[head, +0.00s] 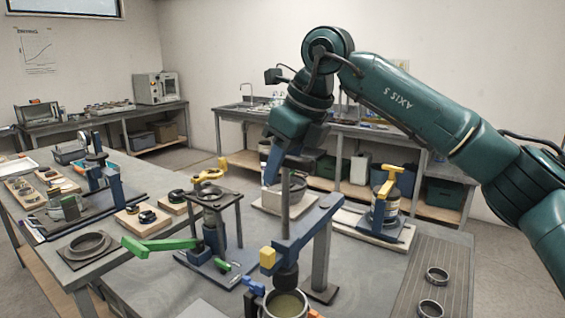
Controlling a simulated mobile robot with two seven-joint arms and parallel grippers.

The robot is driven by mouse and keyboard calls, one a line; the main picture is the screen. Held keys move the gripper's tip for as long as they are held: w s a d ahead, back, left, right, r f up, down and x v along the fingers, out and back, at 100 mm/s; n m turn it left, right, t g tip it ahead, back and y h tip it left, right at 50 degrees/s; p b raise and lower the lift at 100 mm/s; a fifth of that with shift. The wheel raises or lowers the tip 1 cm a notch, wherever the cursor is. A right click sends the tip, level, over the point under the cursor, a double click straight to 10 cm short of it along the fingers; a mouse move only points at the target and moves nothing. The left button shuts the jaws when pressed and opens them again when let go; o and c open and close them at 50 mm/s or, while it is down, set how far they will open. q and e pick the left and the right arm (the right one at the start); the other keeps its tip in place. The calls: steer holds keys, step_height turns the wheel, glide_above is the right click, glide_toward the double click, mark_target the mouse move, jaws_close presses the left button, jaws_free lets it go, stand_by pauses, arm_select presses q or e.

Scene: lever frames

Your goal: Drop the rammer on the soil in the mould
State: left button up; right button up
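The rammer's dark rod (285,200) stands upright through a blue guide arm (302,230) on a grey post. Its dark head (287,275) hangs below the arm, just above the mould (268,305) at the bottom edge. Brownish-green soil (288,304) shows in the mould, whose lower part is cut off. My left gripper is not in view.
Another blue device with a yellow handle (390,182) stands to the right. Two metal rings (431,308) lie on a ribbed mat (405,290) at front right.

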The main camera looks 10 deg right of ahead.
steer(key=v, duration=1.3)
steer(key=shift+b, duration=0.4)
